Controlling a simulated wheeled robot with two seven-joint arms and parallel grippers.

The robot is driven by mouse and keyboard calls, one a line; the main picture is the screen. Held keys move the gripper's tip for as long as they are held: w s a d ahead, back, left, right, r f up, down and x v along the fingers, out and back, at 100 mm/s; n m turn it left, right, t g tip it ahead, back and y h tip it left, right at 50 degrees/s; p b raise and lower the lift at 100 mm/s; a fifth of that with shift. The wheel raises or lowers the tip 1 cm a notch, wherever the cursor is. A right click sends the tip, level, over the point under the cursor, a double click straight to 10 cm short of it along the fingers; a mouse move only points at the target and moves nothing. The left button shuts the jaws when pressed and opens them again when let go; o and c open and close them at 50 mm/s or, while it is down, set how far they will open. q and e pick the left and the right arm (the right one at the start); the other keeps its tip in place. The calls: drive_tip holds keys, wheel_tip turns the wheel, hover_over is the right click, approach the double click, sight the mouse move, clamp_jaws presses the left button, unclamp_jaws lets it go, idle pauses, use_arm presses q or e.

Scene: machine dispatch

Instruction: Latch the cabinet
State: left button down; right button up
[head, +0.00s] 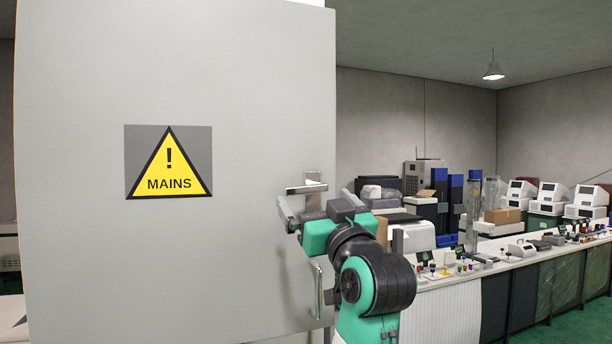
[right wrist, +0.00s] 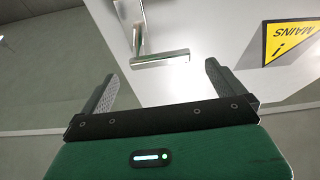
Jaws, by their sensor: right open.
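The grey cabinet (head: 80,260) fills the left of the head view and bears a yellow MAINS sign. A metal latch lever (head: 306,189) sticks out level near its right edge, on a pale plate. In the right wrist view the lever (right wrist: 160,59) lies ahead of the fingertips, toward the gap between them. My right gripper (head: 318,202) is open and empty, just below the lever in the head view; no contact shows. It also shows in the right wrist view (right wrist: 160,75). I cannot tell whether the door is fully closed. My left gripper is out of view.
A vertical metal pull handle (head: 318,288) sits on the cabinet front below the lever, close to my right wrist. To the right, a long bench (head: 510,258) holds small devices and parts. White machines (head: 550,195) stand behind it.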

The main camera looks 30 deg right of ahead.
sight(307, 190)
drive_tip(key=p+x, duration=0.2)
drive_tip(key=x, duration=0.3)
drive_tip(key=shift+w+d+r, duration=0.1)
drive_tip(key=shift+w+r, duration=0.05)
drive_tip(key=shift+w, duration=0.25)
drive_tip(key=shift+c, duration=0.2)
